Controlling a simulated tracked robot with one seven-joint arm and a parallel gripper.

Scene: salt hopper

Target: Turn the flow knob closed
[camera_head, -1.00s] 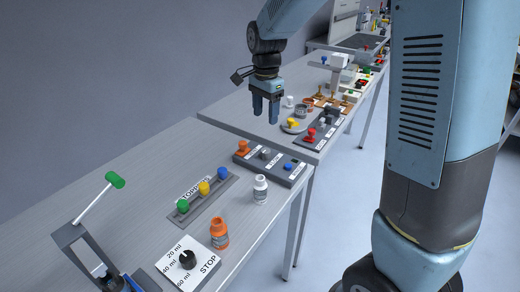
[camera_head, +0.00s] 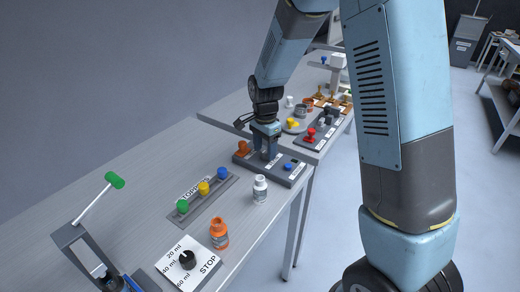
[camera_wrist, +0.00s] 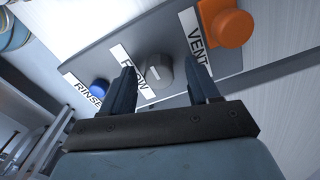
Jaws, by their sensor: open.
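The flow knob (camera_wrist: 157,74) is a grey round knob with a light mark on its face, in the middle of a dark grey panel (camera_wrist: 102,57). The FLOW label (camera_wrist: 133,68) is partly covered by a finger in the wrist view. My gripper (camera_wrist: 163,76) is open, with one finger toward each side of the knob in that view; I cannot tell whether they touch it. In the head view my gripper (camera_head: 266,157) is down over the panel (camera_head: 291,177) and hides the knob.
On the same panel are an orange VENT knob (camera_wrist: 231,27) and a blue RINSE button (camera_wrist: 99,88). Other devices fill the table behind.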

